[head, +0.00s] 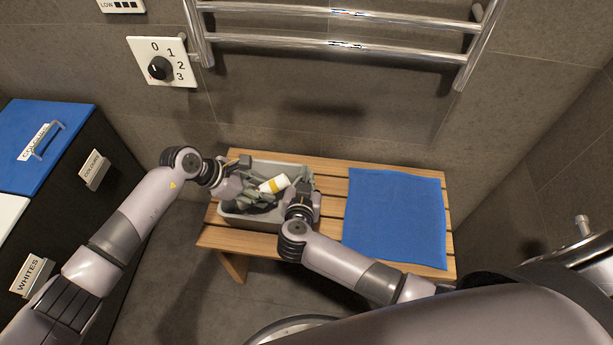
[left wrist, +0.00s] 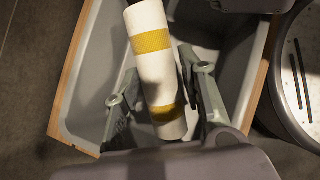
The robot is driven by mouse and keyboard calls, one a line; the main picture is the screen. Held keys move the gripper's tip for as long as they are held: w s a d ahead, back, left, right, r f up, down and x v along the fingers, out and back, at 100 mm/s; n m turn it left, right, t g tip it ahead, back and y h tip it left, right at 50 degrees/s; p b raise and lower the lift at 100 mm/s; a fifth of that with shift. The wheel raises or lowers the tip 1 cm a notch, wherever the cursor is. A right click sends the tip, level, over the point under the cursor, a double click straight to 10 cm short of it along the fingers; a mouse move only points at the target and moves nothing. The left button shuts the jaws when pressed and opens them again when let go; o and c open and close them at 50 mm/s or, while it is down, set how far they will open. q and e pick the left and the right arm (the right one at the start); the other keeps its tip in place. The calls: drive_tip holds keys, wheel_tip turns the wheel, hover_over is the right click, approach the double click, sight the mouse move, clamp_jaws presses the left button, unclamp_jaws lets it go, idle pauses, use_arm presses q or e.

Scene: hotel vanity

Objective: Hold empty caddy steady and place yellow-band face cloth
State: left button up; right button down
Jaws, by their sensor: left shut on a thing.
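The grey caddy (head: 248,222) stands on the left part of a slatted wooden bench (head: 335,172). The face cloth (head: 274,184) is a white roll with yellow bands, over the caddy's opening. In the left wrist view, the cloth (left wrist: 155,70) runs between the fingers of my left gripper (left wrist: 160,105), which is shut on it. The caddy's grey inner wall (left wrist: 88,95) shows below. In the head view my left gripper (head: 255,192) reaches in from the caddy's left. My right gripper (head: 303,185) is at the caddy's right end; its finger gap and contact are unclear.
A blue mat (head: 395,215) lies flat on the bench to the right of the caddy. A chrome towel rail (head: 340,43) is on the wall above. Dark hampers with a blue lid (head: 45,140) stand at the left. A round metal object (left wrist: 300,75) is beside the bench.

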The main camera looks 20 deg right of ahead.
use_arm(q)
drive_tip(key=o, duration=1.1)
drive_tip(key=v, duration=1.2)
use_arm(e)
drive_tip(key=c, duration=1.7)
unclamp_jaws()
